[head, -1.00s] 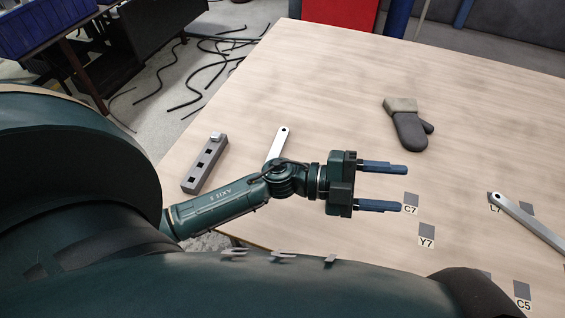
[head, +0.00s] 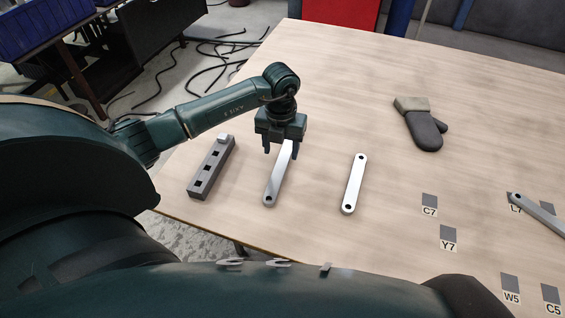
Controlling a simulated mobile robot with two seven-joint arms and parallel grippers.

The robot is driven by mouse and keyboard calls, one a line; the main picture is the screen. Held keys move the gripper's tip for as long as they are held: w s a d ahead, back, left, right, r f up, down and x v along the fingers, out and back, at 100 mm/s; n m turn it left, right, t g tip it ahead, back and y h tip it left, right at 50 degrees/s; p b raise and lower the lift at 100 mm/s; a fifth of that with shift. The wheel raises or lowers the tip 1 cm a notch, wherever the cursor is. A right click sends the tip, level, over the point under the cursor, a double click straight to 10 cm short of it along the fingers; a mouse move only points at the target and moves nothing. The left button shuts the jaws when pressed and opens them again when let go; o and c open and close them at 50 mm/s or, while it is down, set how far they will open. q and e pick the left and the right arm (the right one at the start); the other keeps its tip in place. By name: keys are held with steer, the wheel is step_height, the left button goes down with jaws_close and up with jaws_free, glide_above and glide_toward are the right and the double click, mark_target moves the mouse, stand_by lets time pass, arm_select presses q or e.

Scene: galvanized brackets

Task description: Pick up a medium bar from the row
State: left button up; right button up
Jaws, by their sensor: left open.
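A silver flat bar (head: 277,181) with a hole near its end lies on the table, its far end hidden under my left gripper. My left gripper (head: 280,150) points down over that far end, open, with one finger on each side of the bar. I cannot tell whether the fingers touch it. A second silver bar (head: 354,184) with a hole at each end lies to the right, apart from the gripper. A third bar (head: 538,214) lies at the right edge, partly cut off. Which bar counts as medium is not clear. My right gripper is not in view.
A grey block (head: 211,170) with square holes stands just left of the nearest bar. A dark oven mitt (head: 420,126) lies farther back. Labelled grey squares, such as the one above C7 (head: 430,200), mark the right side. The table's middle is clear.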

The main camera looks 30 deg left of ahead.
mark_target(280, 167)
arm_select(q)
step_height(280, 167, down, 7)
steer(key=shift+a+r, duration=0.15)
steer(key=shift+r, duration=0.05)
stand_by(0.3)
steer(key=shift+w+r, duration=0.1)
jaws_close()
stand_by(0.3)
